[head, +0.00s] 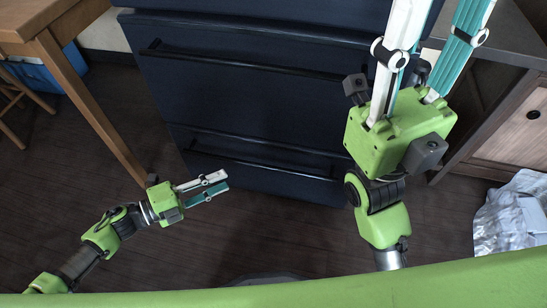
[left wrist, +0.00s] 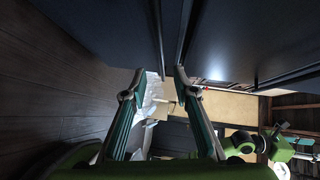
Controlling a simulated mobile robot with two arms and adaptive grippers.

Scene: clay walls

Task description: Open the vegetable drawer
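A dark blue unit with drawer fronts fills the middle of the head view. The upper front (head: 240,100) has a long dark handle (head: 235,65) near its top. A lower front (head: 265,184) has a similar handle (head: 265,166). Both fronts look shut; no label shows which is the vegetable drawer. My left gripper (head: 228,181) is low, beside the lower front, with its fingers apart and nothing between them. In the left wrist view its fingertips (left wrist: 159,73) point along the dark fronts, near a bar-like edge. My right gripper's spread fingers run past the top edge, so their tips are hidden.
A wooden table (head: 85,100) stands at the left with a blue object (head: 50,75) beneath it. A wooden cabinet (head: 515,135) is at the right, with a crumpled silvery sheet (head: 510,215) below. Dark floor (head: 270,235) is clear before the fronts.

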